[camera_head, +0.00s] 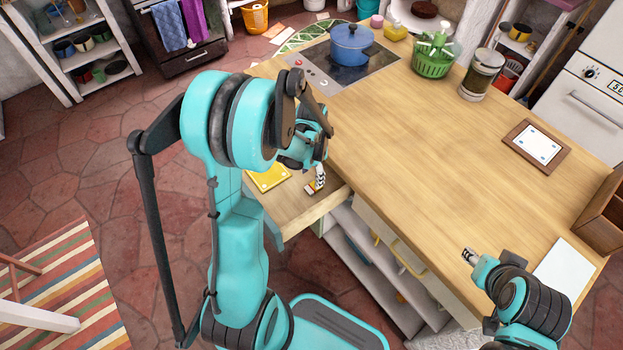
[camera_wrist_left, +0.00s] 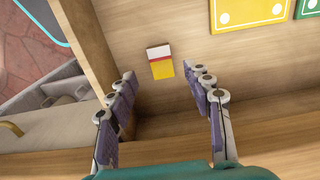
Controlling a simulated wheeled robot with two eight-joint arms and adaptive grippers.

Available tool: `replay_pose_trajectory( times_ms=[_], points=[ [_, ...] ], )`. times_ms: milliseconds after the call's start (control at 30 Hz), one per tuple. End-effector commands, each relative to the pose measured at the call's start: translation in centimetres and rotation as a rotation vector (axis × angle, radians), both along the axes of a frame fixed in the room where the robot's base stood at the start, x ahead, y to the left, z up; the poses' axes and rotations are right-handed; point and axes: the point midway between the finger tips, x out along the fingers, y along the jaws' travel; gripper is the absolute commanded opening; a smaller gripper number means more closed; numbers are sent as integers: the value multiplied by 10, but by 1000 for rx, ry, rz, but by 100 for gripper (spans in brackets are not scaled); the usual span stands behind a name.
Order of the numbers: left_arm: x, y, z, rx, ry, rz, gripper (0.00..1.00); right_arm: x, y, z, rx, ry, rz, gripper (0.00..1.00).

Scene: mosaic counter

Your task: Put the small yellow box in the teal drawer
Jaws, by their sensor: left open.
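The small yellow box (camera_wrist_left: 161,62), with a white part and a red band, lies on the wooden floor of the pulled-out drawer (camera_head: 300,212). The drawer's side wall shows in the left wrist view (camera_wrist_left: 84,38). My left arm hides most of the drawer's front, so its colour is hard to tell. My left gripper (camera_head: 316,184) is over the drawer. In the left wrist view its fingers (camera_wrist_left: 165,92) are spread and empty, with the box beyond the tips and apart from them. My right gripper (camera_head: 469,256) is above the counter's near right part; its jaws are too small to judge.
A flat yellow piece (camera_head: 268,177) lies in the same drawer, beside a green one (camera_wrist_left: 308,8). On the counter (camera_head: 420,150) are a blue pot (camera_head: 351,42), a green basket (camera_head: 433,62), a jar (camera_head: 480,76) and a framed tablet (camera_head: 536,146). The counter's middle is clear.

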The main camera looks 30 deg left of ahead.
Motion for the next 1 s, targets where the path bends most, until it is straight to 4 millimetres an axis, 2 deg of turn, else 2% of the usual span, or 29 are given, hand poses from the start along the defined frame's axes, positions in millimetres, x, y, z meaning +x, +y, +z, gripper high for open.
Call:
replay_pose_trajectory(
  times_ms=[33, 100, 367, 467, 533, 800, 1000],
  points=[
    [0, 0, 16, 0, 0, 0, 51, 0, 0, 8, 0, 0, 0, 40],
    [0, 0, 29, 0, 0, 0, 51, 0, 0, 13, 0, 0, 0, 40],
    [0, -1, 57, 1, -4, 2, 51, 0, 0, 20, 0, 0, 0, 40],
    [-3, -7, 71, 7, -30, 17, 51, 0, 0, 21, 0, 0, 0, 40],
    [-8, -16, 87, 14, -68, 41, 51, 0, 0, 20, 0, 0, 0, 40],
    [-48, -63, 159, 9, -310, 189, 51, 0, 0, 20, 0, 0, 0, 40],
    [-84, -92, 186, -46, -485, 295, 51, 0, 0, 20, 0, 0, 0, 40]
  ],
)
